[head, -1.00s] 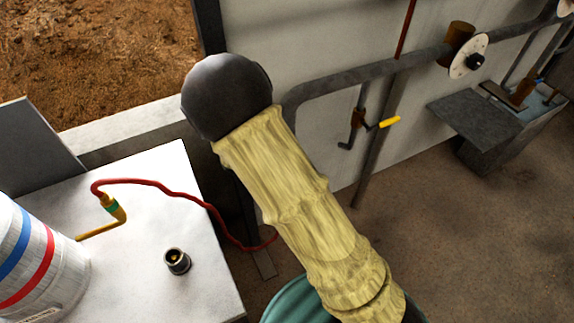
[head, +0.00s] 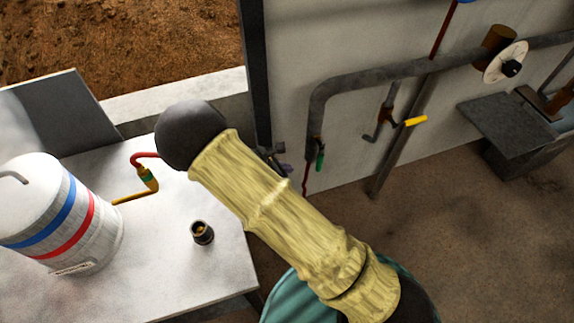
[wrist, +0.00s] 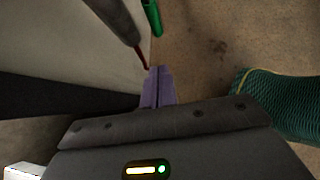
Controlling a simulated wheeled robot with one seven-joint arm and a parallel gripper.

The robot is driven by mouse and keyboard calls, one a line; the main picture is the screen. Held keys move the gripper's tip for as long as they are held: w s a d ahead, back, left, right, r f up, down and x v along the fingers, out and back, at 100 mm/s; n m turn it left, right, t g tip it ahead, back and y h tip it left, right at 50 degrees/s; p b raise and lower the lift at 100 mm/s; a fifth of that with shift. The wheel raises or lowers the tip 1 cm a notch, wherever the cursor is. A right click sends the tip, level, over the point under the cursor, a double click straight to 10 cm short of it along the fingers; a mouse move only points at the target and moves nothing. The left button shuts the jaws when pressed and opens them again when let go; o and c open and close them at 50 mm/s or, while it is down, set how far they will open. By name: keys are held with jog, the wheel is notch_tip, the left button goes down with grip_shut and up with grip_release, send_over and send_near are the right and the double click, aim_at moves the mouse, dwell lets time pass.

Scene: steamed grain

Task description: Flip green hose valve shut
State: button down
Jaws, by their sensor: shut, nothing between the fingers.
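The green hose valve handle (head: 320,159) hangs near the lower end of the grey pipe by the wall, just right of my arm. It also shows at the top of the wrist view (wrist: 152,16), beside the grey pipe end. A red hose (head: 305,181) runs down below the valve. My gripper (head: 286,169) is mostly hidden behind my arm; its purple fingertips show just left of the green handle. In the wrist view its fingers (wrist: 158,72) are together and empty. They sit below the green handle in the picture, with a visible gap.
A yellow-handled valve (head: 415,121) hangs from the pipe (head: 380,73) to the right. A white table (head: 165,262) at left holds a striped canister (head: 62,222), a small dark fitting (head: 202,233) and a yellow-tipped hose end (head: 148,178). The floor at right is mostly clear.

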aim_at(317, 166)
jog(key=w+d+f, duration=0.1)
jog(key=d, duration=0.1)
jog(key=w+d+f+p, duration=0.1)
jog(key=w+d+f, duration=0.1)
jog(key=d, duration=0.1)
jog(key=w+d+f+p, duration=0.1)
jog(key=w+d+f, duration=0.1)
jog(key=shift+w+d+f, duration=0.1)
jog(key=shift+d, duration=0.2)
jog(key=shift+w+f+h+b, duration=0.15)
jog(key=shift+w+h+b, duration=0.05)
jog(key=shift+h+b, duration=0.1)
